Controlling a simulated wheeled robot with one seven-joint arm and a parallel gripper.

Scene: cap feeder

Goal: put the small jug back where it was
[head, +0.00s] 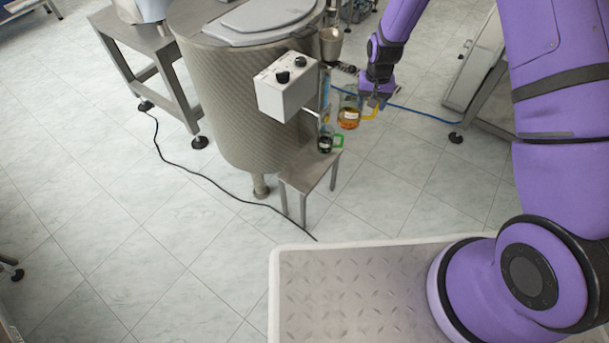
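A clear jug with amber liquid and a yellow handle (349,117) is at the right of the large round tank, just above and beside a small metal stool. My gripper (376,103) is at the yellow handle on the jug's right side and appears shut on it. The jug looks upright and off the stool. A smaller dark vessel with a green handle (325,144) stands on the stool (300,180). The fingertips are small in this view, so their exact grip is hard to see.
The round tank (240,120) carries a white control box (287,86) with black knobs. A metal cup or funnel (331,44) sits above the jug. A black cable (200,174) and a blue hose (420,112) lie on the floor. Open tiled floor lies to the left.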

